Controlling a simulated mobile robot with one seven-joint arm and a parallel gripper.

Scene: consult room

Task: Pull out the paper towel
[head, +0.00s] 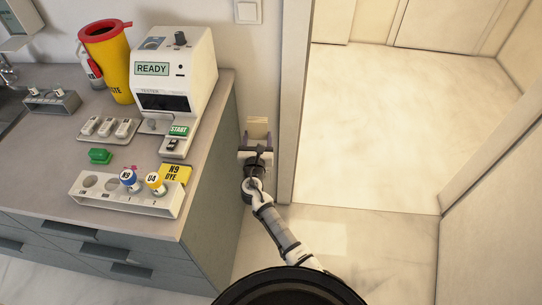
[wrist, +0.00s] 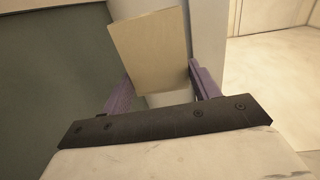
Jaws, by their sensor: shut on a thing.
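A beige, flat paper towel (head: 257,127) shows at the wall, in the narrow gap between the cabinet and the door frame. In the wrist view the paper towel (wrist: 150,48) is a tilted beige sheet with its lower part between the purple fingers. My gripper (head: 256,143) is shut on it; in the wrist view the fingers (wrist: 162,86) stand on either side of its lower end. The exact contact is hard to see. No dispenser can be made out clearly around the sheet.
The grey cabinet (head: 208,178) stands close on the left. Its counter holds a white tester (head: 190,70), a yellow waste bin (head: 113,72) and a vial rack (head: 110,198). The door frame (head: 293,110) is close on the right. Open floor (head: 400,120) lies beyond the doorway.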

